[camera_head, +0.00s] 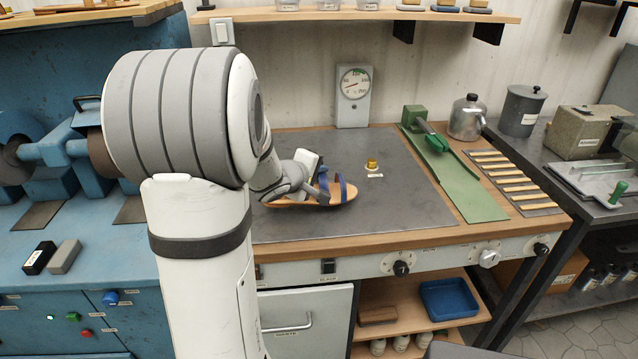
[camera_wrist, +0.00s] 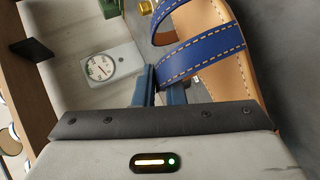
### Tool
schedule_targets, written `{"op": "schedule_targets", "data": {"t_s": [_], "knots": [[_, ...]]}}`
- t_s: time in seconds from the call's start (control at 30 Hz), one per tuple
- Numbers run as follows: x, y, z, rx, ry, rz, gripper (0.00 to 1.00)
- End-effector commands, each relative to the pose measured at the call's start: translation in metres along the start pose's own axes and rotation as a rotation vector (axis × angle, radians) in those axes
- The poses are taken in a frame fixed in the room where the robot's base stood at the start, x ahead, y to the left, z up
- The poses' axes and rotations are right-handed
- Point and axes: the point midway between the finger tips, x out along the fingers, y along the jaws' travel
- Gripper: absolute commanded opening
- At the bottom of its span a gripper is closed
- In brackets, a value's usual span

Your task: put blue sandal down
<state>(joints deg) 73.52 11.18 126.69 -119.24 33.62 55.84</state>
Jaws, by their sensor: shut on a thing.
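The blue sandal (camera_head: 335,193) has a tan sole and blue straps. In the head view it is at the dark grey worktop plate (camera_head: 400,212), left of centre. Whether its sole touches the plate I cannot tell. My gripper (camera_head: 322,186) is shut on the sandal from the left side. In the wrist view the sandal's blue strap with tan stitching (camera_wrist: 196,54) is close up at the upper right. My blue fingers (camera_wrist: 160,90) are beside it, and the exact grip point is partly hidden behind the gripper body.
A small brass piece (camera_head: 372,164) with a label is on the plate behind the sandal. A gauge (camera_head: 354,92) stands at the wall. A green strip (camera_head: 445,180) and wooden slats (camera_head: 505,178) lie to the right. The plate's front right is clear.

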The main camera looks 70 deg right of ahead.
Motion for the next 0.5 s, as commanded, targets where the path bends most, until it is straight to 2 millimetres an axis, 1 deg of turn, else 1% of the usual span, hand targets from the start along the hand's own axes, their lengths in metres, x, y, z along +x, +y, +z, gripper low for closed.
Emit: {"op": "schedule_targets", "data": {"t_s": [0.03, 0.1, 0.17, 0.5], "knots": [[0.004, -0.009, 0.001, -0.003, -0.002, -0.003, 0.0], [0.008, -0.017, 0.002, -0.003, -0.002, -0.002, 0.0], [0.01, -0.021, 0.003, -0.001, -0.001, -0.001, 0.0], [0.012, -0.024, 0.003, 0.001, 0.0, 0.001, 0.0]]}}
